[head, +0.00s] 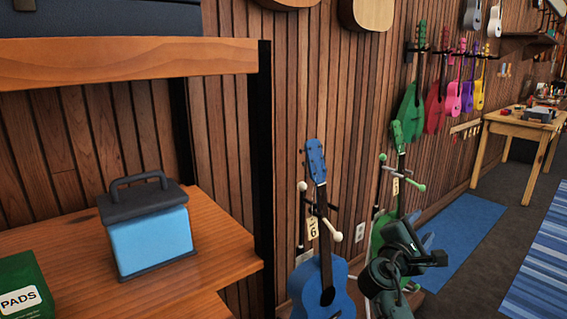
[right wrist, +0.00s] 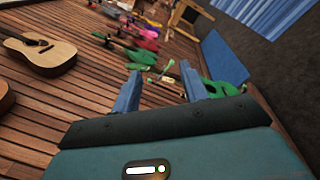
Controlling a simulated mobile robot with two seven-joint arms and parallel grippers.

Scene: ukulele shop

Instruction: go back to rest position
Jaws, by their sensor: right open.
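My right gripper (head: 432,258) is at the lower right of the head view, in front of the green ukulele (head: 399,165) and right of the blue ukulele (head: 326,284). It hides part of the green one. In the right wrist view my right gripper (right wrist: 160,88) shows two separated fingers with nothing between them. My left gripper is not in view.
A wooden shelf (head: 225,245) at left carries a light-blue box (head: 155,240) with a dark handle and a green pads box (head: 22,285). Coloured ukuleles hang on the wall. A wooden table (head: 515,126) stands at the far right; dark floor and blue rugs lie before it.

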